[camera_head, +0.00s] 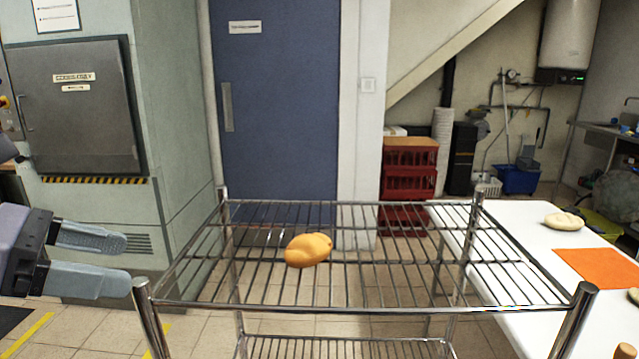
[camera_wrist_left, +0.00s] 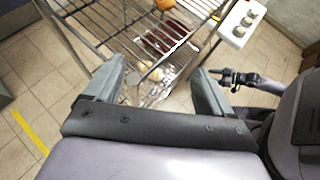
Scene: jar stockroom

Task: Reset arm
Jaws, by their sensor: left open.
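My left gripper (camera_head: 128,262) is at the left of the head view, its two grey fingers spread with nothing between them. It is beside the near left post of the wire rack (camera_head: 213,304), apart from the bread. In the left wrist view the left gripper (camera_wrist_left: 158,82) also shows open and empty, with the rack (camera_wrist_left: 95,14) beyond the fingers. A golden bread roll (camera_head: 308,250) lies on the rack's top shelf, left of the middle.
A white table (camera_head: 525,270) stands right of the rack, with a pale roll (camera_head: 564,221) and an orange mat (camera_head: 598,267). Red crates (camera_head: 409,172) stand behind the rack. A grey oven cabinet (camera_head: 80,107) is at the left. Most of the top shelf is bare.

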